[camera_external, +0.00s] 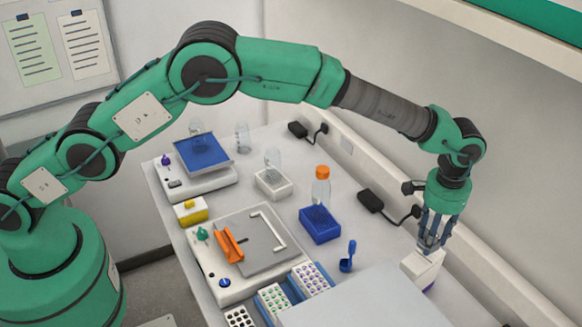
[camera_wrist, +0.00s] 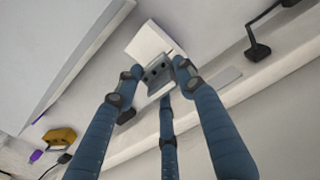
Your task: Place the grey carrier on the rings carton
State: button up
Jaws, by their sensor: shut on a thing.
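My gripper (camera_external: 432,243) is at the right end of the bench, pointing down, with its blue fingers closed around a small grey carrier. In the wrist view the carrier (camera_wrist: 158,75) shows a grey face with dark holes between the fingertips. In the external view the fingers largely hide it. A white carton (camera_external: 424,268) with a purple patch stands right below my gripper; it also shows behind the carrier in the wrist view (camera_wrist: 148,42). No label can be read, so I cannot tell for sure that it is the rings carton. I cannot tell whether carrier and carton touch.
A large pale panel (camera_external: 355,300) lies close left of the white carton. A blue scoop-like item (camera_external: 347,257), a blue rack (camera_external: 320,224) and an orange-capped bottle (camera_external: 321,185) stand further left. A wall ledge with a black adapter (camera_external: 371,200) runs along the right. A yellow-and-white carton (camera_external: 190,211) stands far left.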

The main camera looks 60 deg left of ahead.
jog(key=shift+f, duration=1.75)
jog(key=shift+f, duration=0.15)
jog(key=shift+c, duration=0.2)
jog(key=o, duration=1.2)
jog(key=shift+c, duration=0.2)
notch_tip(320, 180, up, 12)
jog(key=shift+r, duration=0.15)
jog(key=shift+b, duration=0.3)
